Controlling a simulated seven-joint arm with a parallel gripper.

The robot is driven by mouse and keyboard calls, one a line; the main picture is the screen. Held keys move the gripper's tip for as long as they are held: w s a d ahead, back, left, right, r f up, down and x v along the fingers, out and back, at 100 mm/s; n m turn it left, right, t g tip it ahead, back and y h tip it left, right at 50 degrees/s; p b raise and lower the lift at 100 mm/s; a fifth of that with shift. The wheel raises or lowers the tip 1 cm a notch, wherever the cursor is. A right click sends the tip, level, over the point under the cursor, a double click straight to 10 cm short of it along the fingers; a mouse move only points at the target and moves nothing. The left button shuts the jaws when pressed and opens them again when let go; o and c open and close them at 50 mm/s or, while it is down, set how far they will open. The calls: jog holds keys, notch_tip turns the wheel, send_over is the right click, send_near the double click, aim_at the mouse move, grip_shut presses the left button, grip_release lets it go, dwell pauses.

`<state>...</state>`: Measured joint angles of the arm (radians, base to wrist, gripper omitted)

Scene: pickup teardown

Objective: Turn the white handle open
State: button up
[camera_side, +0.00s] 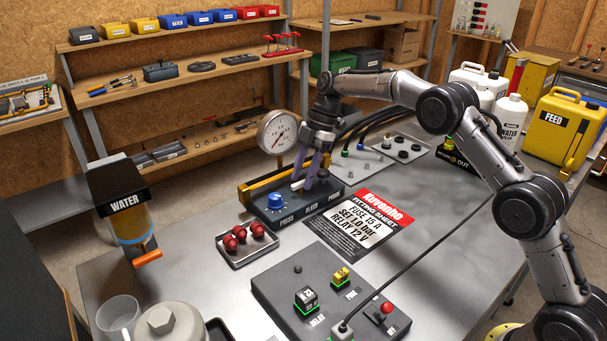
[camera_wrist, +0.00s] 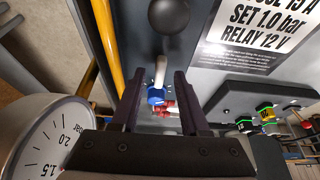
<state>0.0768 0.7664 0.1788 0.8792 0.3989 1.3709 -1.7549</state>
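The white handle (camera_side: 297,184) is a short white lever on the dark press/bleed/purge panel (camera_side: 262,212). In the wrist view the white handle (camera_wrist: 160,70) lies between the fingers, with a visible gap on both sides. My gripper (camera_side: 304,184) points down at the panel, its fingertips close around the handle. The wrist view shows my gripper (camera_wrist: 157,80) open. Whether either finger touches the handle cannot be told. The blue knob (camera_side: 276,202) stands left of the handle. The handle's base is partly hidden by the fingers in the side view.
A pressure gauge (camera_side: 278,132) stands close left of my gripper, by a yellow bar (camera_side: 258,186). A dark round knob (camera_wrist: 168,14) is near the handle. A tray (camera_side: 248,252) of red parts and a fuse/relay box (camera_side: 285,290) stand in front. The fitting sheet (camera_side: 362,222) lies right.

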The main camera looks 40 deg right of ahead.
jog(key=v, duration=1.3)
jog(key=shift+d+r, duration=0.2)
jog(key=shift+r, duration=0.1)
